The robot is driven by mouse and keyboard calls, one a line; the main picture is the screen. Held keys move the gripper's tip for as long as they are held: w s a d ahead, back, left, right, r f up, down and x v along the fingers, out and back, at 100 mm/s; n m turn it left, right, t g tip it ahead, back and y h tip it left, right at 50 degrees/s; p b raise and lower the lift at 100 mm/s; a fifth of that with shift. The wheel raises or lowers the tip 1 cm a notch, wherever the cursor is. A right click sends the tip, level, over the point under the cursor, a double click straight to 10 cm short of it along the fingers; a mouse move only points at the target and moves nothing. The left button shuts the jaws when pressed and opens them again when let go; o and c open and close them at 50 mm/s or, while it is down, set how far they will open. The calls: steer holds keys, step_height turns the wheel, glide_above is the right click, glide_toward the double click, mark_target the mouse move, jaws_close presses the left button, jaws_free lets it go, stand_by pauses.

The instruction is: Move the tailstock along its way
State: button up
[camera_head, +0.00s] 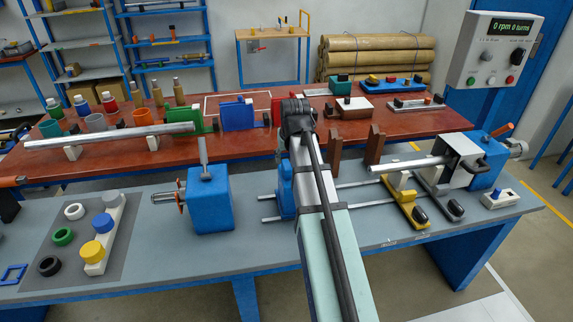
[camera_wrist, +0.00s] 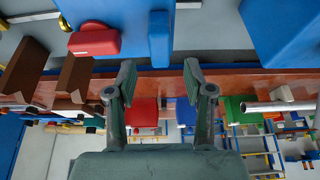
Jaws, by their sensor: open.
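The tailstock, as I take it, is a blue body (camera_head: 286,190) on two parallel steel rods, mostly hidden behind my arm in the head view. In the wrist view its blue body (camera_wrist: 120,12) is at the top, with a red block (camera_wrist: 95,42) on the left and an upright blue bar (camera_wrist: 160,40) at the centre. My gripper (camera_wrist: 160,70) is open, with nothing between its fingers. In the picture, the blue bar's end lies just above the gap between the fingertips; I cannot tell the depth between them. The head view does not clearly show the fingers.
A blue box (camera_head: 208,200) with a lever stands left of the rods. It appears right in the wrist view (camera_wrist: 280,30). A yellow-based rest (camera_head: 405,203) and the blue drive unit (camera_head: 490,165) stand right. Brown uprights (camera_head: 375,145) stand behind. The red-brown bench (camera_head: 240,150) is crowded.

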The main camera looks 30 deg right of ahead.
mark_target(286, 165)
steer(key=shift+p+x, duration=0.45)
steer(key=shift+x, duration=2.75)
jaws_close()
